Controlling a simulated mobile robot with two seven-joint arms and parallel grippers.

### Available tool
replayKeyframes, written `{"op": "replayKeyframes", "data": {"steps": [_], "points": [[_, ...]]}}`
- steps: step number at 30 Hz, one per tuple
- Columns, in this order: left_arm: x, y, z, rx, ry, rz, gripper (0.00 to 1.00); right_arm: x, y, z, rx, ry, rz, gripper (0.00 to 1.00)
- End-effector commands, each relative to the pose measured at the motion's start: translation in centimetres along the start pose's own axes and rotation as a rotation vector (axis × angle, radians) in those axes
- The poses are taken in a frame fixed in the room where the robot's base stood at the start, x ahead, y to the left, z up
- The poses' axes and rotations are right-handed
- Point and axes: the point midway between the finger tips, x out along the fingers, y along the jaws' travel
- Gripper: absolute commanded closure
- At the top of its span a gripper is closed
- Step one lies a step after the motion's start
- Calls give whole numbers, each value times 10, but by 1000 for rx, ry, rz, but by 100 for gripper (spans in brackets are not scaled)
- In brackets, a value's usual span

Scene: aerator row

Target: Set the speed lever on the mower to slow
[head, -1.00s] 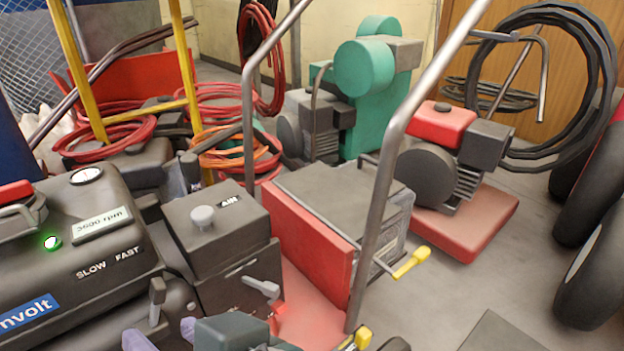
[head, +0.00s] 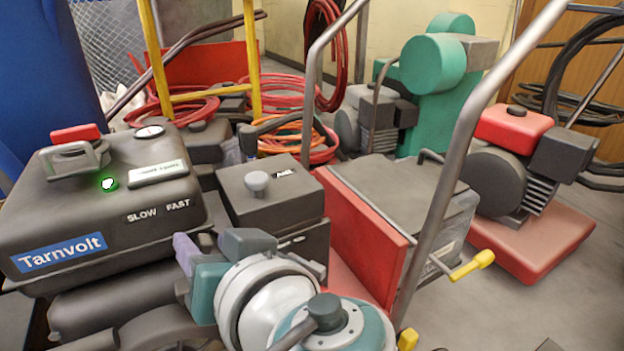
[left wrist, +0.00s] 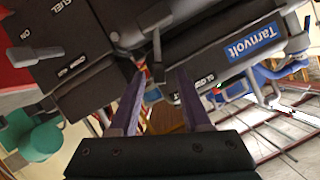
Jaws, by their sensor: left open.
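The engine marked Tarnvolt (head: 120,215) is at the left of the head view, with SLOW and FAST printed on its right edge. In the left wrist view the blue Tarnvolt label (left wrist: 251,42) is at the upper right. My left gripper (head: 197,243) is open just below the SLOW and FAST print. The speed lever (left wrist: 156,55) appears as a dark upright bar between the two purple fingers (left wrist: 161,74) in the left wrist view; I cannot tell if they touch it. My gripper hides it in the head view. My right gripper is not in view.
A black box with a grey knob (head: 257,183) is close right of the gripper. A red panel (head: 362,235) and a steel handle (head: 462,140) stand further right. A yellow-tipped lever (head: 472,265) sticks out there. Clear floor (head: 480,320) is at the lower right.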

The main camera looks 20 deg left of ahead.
Motion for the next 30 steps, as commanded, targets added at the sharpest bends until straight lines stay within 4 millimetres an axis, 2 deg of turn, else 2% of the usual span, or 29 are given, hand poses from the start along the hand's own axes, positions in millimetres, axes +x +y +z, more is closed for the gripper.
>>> {"op": "replayKeyframes", "data": {"steps": [5,18,30], "points": [[0,0,0,0,0,0,52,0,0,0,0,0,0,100],[0,0,0,0,-1,0,100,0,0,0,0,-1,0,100],[0,0,0,0,-1,0,100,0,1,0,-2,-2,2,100]]}}
